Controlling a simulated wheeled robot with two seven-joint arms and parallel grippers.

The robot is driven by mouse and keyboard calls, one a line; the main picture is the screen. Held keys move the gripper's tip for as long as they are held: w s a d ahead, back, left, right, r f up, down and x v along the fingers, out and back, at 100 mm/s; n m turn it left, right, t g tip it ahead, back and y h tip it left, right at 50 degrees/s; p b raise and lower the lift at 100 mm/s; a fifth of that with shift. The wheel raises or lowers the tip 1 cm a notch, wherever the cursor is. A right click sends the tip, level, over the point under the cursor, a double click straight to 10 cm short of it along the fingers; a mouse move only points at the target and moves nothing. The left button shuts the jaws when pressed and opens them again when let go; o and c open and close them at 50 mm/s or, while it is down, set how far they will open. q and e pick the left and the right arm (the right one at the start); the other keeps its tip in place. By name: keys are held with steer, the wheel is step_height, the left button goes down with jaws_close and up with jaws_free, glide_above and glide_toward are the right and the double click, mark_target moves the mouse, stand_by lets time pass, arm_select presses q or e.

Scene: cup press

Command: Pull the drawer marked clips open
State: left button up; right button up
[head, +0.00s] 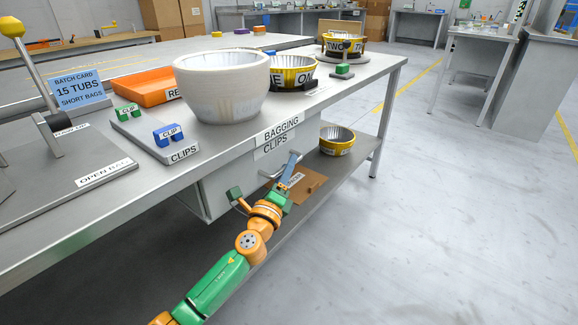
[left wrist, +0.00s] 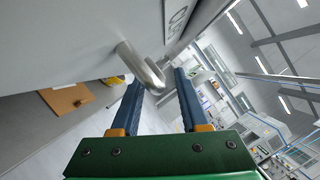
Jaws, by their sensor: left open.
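The drawer (head: 240,172) hangs under the table top, with a CLIPS label on its grey front and a BAGGING label on the table edge above. It looks shut. Its metal bar handle (head: 268,174) is partly hidden in the head view by my arm. My left gripper (head: 287,172) is open at the drawer front. In the left wrist view, the curved handle (left wrist: 140,66) reaches between the blue fingertips of my left gripper (left wrist: 158,82). I cannot tell whether a finger touches it. My right gripper is not in view.
On the table (head: 330,85) stand a large white tub (head: 222,88), yellow-labelled tubs (head: 292,73), an orange tray (head: 150,86) and a CLIPS board (head: 150,137) with clips. The lower shelf holds a tub (head: 337,141) and a brown clipboard (head: 308,188). The floor in front is clear.

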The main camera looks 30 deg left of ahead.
arm_select(q)
steer(key=shift+w+a+r, duration=0.1)
steer(key=shift+w+a, duration=0.1)
steer(key=shift+w, duration=0.35)
jaws_close()
stand_by(1.0)
